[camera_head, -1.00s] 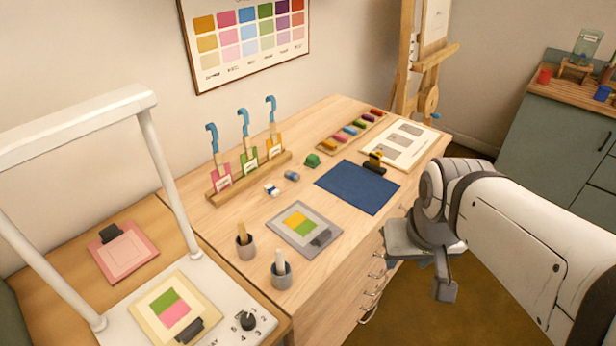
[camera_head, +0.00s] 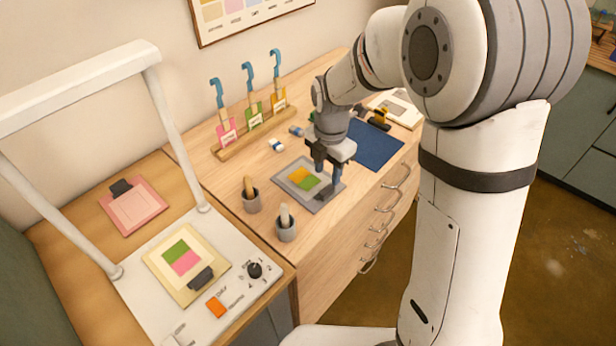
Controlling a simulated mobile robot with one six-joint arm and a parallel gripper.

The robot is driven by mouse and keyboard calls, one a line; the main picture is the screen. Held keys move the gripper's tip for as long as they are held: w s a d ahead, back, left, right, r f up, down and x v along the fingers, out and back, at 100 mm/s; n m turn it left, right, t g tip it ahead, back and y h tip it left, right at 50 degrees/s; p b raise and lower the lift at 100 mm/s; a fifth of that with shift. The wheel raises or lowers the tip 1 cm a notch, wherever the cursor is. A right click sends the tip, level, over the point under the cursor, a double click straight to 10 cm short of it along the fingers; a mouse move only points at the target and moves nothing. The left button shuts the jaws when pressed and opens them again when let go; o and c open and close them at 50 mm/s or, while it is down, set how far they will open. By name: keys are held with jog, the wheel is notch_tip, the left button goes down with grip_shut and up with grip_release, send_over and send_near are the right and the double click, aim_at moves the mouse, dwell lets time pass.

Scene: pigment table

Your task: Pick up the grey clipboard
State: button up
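The grey clipboard (camera_head: 292,187) lies flat on the wooden table, with a yellow, orange and green colour sheet on it. Its dark clip (camera_head: 322,197) is at the near right end, partly hidden by my gripper. My gripper (camera_head: 328,182) points down over the right part of the clipboard, close to the clip. Its fingers are small and partly hidden. I cannot tell how far apart they are or whether they touch the clipboard.
Two grey cups (camera_head: 286,228) with tools stand just left of the clipboard. Behind are a rack (camera_head: 255,135) with blue-hooked tools and small paint tubes (camera_head: 277,145). A blue mat (camera_head: 376,148) lies right. A pink clipboard (camera_head: 133,207) and a cream one (camera_head: 186,262) lie at left.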

aim_at(328, 189)
notch_tip(328, 189, down, 3)
jog(key=shift+a+r, duration=0.1)
jog(key=shift+r, duration=0.05)
jog(key=shift+w+d+f+p, duration=0.15)
jog(key=shift+f+p, duration=0.1)
jog(key=shift+f, duration=0.6)
jog(key=shift+w+f+p, duration=0.15)
jog(key=shift+f+p, duration=0.1)
jog(key=shift+f, duration=0.65)
jog(key=shift+w+d+f+p, duration=0.15)
jog(key=shift+f+p, duration=0.1)
jog(key=shift+f, duration=0.6)
jog(key=shift+c, duration=0.6)
grip_shut()
